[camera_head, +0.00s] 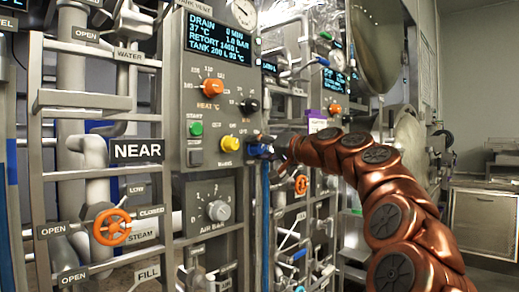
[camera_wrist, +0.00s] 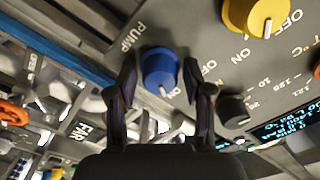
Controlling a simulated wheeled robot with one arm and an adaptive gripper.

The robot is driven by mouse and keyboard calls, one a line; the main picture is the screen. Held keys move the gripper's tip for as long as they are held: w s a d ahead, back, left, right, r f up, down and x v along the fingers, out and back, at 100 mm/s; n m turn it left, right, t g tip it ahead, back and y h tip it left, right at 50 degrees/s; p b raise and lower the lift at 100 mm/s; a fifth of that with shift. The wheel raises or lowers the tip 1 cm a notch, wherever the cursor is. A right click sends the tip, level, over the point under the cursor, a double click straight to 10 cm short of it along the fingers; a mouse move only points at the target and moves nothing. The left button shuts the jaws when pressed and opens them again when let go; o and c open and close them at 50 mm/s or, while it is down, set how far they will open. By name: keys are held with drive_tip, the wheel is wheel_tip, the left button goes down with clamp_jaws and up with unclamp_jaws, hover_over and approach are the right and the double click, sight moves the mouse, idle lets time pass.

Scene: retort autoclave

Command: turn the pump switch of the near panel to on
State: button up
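The near panel (camera_head: 212,30) carries a display and several knobs, with a "NEAR" sign (camera_head: 137,150) to its left. The pump switch is a blue knob (camera_wrist: 159,68) labelled "PUMP" in the wrist view. Its white mark is at its lower edge, close to the letters "ON"; "OFF" lettering lies to its right. In the head view the blue knob (camera_head: 258,149) sits at the panel's lower right edge, partly covered by my gripper (camera_head: 270,143). In the wrist view my gripper (camera_wrist: 159,72) is open, its fingers on either side of the knob with small gaps visible.
A yellow knob (camera_head: 229,144), green button (camera_head: 196,128), black knob (camera_head: 249,105) and orange heat knob (camera_head: 212,86) are close by. A blue vertical pipe (camera_head: 265,215) runs just below the switch. The far panel's display (camera_head: 336,83) stands behind; open floor lies at right.

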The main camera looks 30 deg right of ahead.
drive_tip(key=shift+o, duration=0.3)
drive_tip(key=shift+s, duration=0.1)
drive_tip(key=v, duration=1.1)
drive_tip(key=shift+s, duration=0.4)
drive_tip(key=shift+d, duration=0.15)
drive_tip(key=w+a+f+n+g+y, duration=0.15)
drive_tip(key=a+f+g, duration=0.25)
drive_tip(key=a+f, duration=0.65)
drive_tip(key=a+f+n+g+y, duration=0.1)
drive_tip(key=a+f+n+g, duration=0.25)
drive_tip(key=a+f, duration=0.7)
drive_tip(key=s+a+f+g, duration=0.35)
drive_tip(key=a+f, duration=0.25)
drive_tip(key=a, duration=0.2)
drive_tip(key=s+a+f+n+g+h, duration=0.1)
drive_tip(key=s+a+f+g+h, duration=0.15)
drive_tip(key=s+f, duration=0.4)
drive_tip(key=s+a+f+g+h, duration=0.1)
drive_tip(key=s+f+g, duration=0.2)
drive_tip(key=s+f, duration=0.35)
drive_tip(key=s+d+f+g+h, duration=0.3)
drive_tip(key=s+d+f+g, duration=0.15)
drive_tip(key=s+f, duration=0.75)
wheel_tip(320, 180, up, 23)
drive_tip(key=s+t+p, duration=0.1)
drive_tip(key=s+p, duration=0.1)
drive_tip(key=p, duration=1.9)
drive_tip(key=shift+n+t, duration=0.3)
